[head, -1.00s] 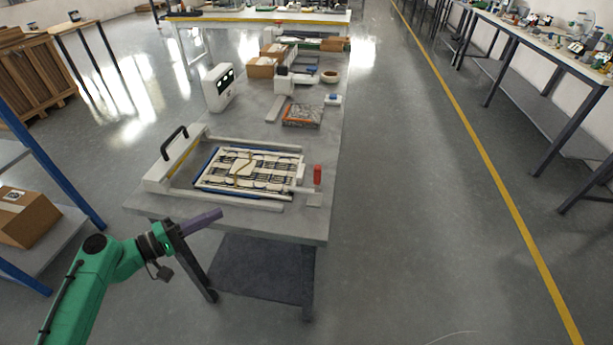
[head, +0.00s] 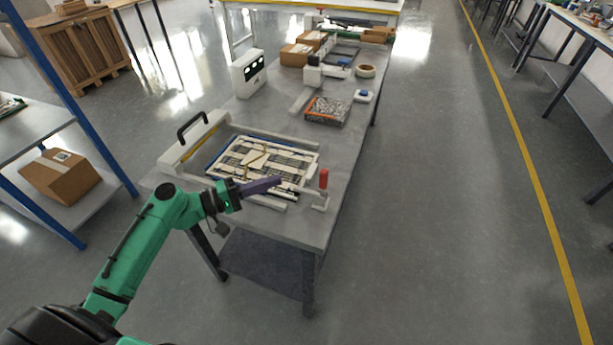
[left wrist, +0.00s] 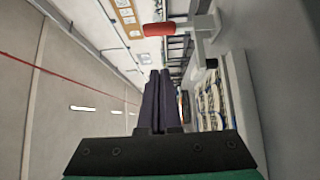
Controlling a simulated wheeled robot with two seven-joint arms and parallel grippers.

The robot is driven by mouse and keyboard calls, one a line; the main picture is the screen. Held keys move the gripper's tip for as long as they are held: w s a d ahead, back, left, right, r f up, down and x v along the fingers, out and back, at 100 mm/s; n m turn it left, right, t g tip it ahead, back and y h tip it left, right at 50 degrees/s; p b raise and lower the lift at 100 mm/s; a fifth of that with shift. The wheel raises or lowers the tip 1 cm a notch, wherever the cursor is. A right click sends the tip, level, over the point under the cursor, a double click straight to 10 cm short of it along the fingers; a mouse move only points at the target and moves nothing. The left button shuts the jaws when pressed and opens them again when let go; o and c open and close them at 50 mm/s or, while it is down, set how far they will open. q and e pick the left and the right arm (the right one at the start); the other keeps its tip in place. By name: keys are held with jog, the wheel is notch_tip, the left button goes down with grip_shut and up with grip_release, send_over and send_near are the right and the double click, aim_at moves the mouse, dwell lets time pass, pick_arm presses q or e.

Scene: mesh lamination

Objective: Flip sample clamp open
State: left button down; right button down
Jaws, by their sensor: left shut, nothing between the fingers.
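The sample clamp, with a red handle (head: 323,179) standing upright on a pale mount (head: 319,204), is at the front right corner of the frame fixture on the table. It also shows at the top of the left wrist view, where the red handle (left wrist: 159,29) lies sideways in the picture. My left gripper (head: 279,181) is shut and empty, left of the handle and apart from it, over the fixture's front edge. Its dark fingers (left wrist: 160,75) are together in the left wrist view. The patterned sample panel (head: 262,160) lies in the fixture. My right gripper is not in view.
A black arched handle (head: 192,125) rises from the white bar at the fixture's left. The table's right edge and the floor beyond are clear.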

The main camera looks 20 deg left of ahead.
pick_arm(q)
jog(key=x, duration=0.3)
jog(key=p+x, duration=0.1)
jog(key=x, duration=0.1)
jog(key=shift+w+d+r+p, duration=0.25)
jog(key=shift+p, duration=0.05)
jog(key=d, duration=0.1)
jog(key=d+p, duration=0.1)
jog(key=d, duration=0.1)
jog(key=shift+s+d+f+p, duration=0.25)
jog(key=shift+d+p, duration=0.05)
jog(key=shift+d, duration=0.05)
jog(key=shift+w, duration=0.1)
